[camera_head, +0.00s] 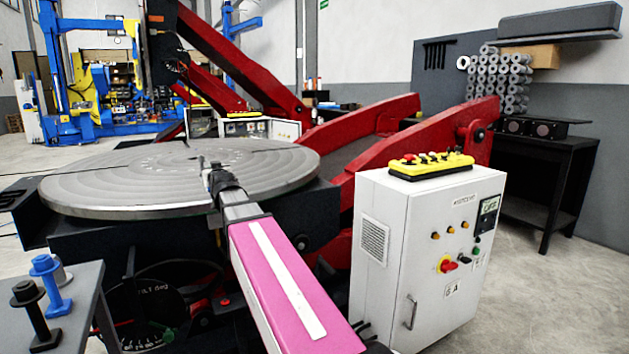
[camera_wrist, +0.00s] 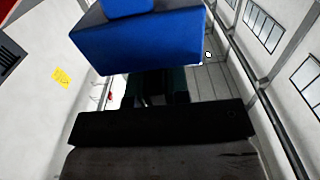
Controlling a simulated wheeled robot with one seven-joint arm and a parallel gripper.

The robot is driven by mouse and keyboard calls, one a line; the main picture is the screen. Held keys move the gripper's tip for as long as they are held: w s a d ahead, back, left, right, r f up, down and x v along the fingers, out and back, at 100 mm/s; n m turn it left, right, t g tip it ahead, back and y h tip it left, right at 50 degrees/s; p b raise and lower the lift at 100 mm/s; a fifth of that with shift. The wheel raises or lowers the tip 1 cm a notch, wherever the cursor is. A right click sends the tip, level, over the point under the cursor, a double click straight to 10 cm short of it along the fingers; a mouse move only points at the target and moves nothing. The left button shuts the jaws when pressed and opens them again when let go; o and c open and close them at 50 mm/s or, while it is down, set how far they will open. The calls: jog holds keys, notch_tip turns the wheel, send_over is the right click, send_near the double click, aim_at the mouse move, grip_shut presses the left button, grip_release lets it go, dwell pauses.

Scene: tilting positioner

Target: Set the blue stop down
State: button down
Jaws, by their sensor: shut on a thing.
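In the wrist view the blue stop (camera_wrist: 140,38) is a blue block with a narrower blue part above it, cut off by the top edge. My gripper (camera_head: 222,182) is shut on it. In the head view my gripper is at the near edge of the big round grey table (camera_head: 120,190) of the positioner. The held stop is not clearly visible there, hidden by my gripper and arm. I cannot tell whether it touches the round table.
A dark side stand (camera_head: 85,300) at the lower left bears a blue bolt-shaped piece (camera_head: 47,272), a black one (camera_head: 30,300) and a grey one. A white control cabinet (camera_head: 400,235) with a yellow pendant (camera_head: 430,165) stands right of my arm. Red positioner arms (camera_head: 390,150) rise behind.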

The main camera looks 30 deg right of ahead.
jog(key=s+d+r+m+g+h, duration=0.15)
jog(key=d+m+h, duration=0.35)
jog(key=d, duration=0.9)
jog(key=s+d+r+m+g+h, duration=0.1)
jog(key=s+d+m+g+h, duration=0.15)
jog(key=d+h, duration=0.85)
jog(key=s+d+r+m+g+h, duration=0.1)
jog(key=s+d+r+m+g, duration=0.3)
jog(key=d, duration=0.4)
jog(key=s+d+r+m+g, duration=0.3)
jog(key=s+d+g, duration=0.25)
jog(key=d, duration=0.35)
jog(key=s+d+r+m+g+h, duration=0.1)
jog(key=s+d+r+m+g, duration=0.25)
jog(key=s+d+g, duration=0.35)
jog(key=shift+s+d+f+t, duration=0.4)
jog(key=shift+s+d+f, duration=0.1)
jog(key=shift+d+f, duration=1.45)
jog(key=shift+s+d+f+t, duration=0.45)
jog(key=shift+d+f, duration=1.25)
jog(key=shift+d, duration=0.5)
jog(key=shift+s+d+f+t, duration=0.4)
jog(key=shift+s+d+f, duration=0.1)
jog(key=shift+d+f, duration=1.45)
jog(key=shift+d+r, duration=0.1)
